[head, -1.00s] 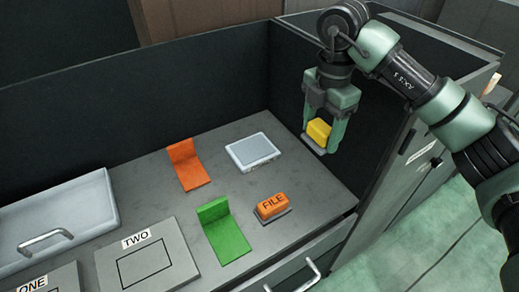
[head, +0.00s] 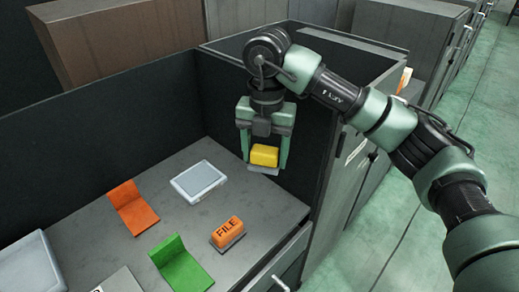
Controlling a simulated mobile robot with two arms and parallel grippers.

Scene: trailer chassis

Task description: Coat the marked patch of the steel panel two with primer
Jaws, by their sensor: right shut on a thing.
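My right gripper (head: 265,158) is shut on a yellow block (head: 264,154) with a flat grey pad (head: 263,170) on its underside. It holds the block up near the right wall of the bench, to the right of a shallow white tray with a grey inside (head: 199,181). Only a top corner of steel panel two (head: 122,283) shows at the bottom edge, with a sliver of its label. Its marked patch is out of view. My left gripper is not in view.
An orange bent plate (head: 133,206), a green bent plate (head: 181,263) and an orange block marked FILE (head: 227,233) stand on the grey bench top. A pale tray (head: 31,265) is at the lower left. Dark walls (head: 90,155) rise behind and to the right.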

